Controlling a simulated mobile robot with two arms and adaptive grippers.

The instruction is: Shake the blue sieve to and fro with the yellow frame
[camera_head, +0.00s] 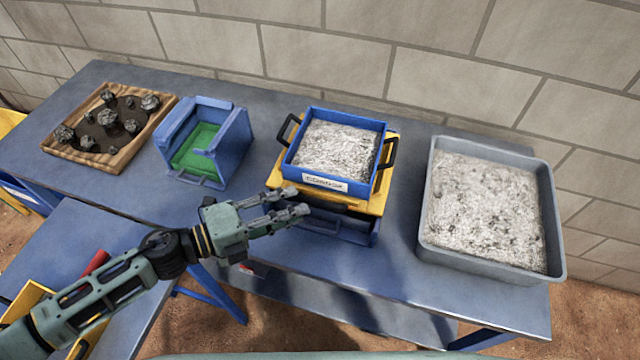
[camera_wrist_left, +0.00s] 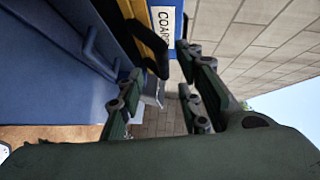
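The blue sieve (camera_head: 384,153) has black side handles, a label on its front and grey crushed material inside. It sits on the yellow frame (camera_head: 369,205), above a blue box (camera_head: 356,232). My left gripper (camera_head: 293,203) is open and empty at the frame's front left corner. In the left wrist view, the open left gripper (camera_wrist_left: 160,72) faces a black handle (camera_wrist_left: 154,56) beside the yellow frame (camera_wrist_left: 139,22); the handle shows between the fingers, but I cannot tell whether they touch it. The labelled sieve (camera_wrist_left: 165,4) shows at the top. My right gripper is out of view.
A grey tray (camera_head: 430,200) of crushed material stands right of the sieve on the blue table (camera_head: 250,245). A blue box (camera_head: 238,150) with a green inside and a wooden tray (camera_head: 67,155) with dark rocks stand left. A block wall is behind.

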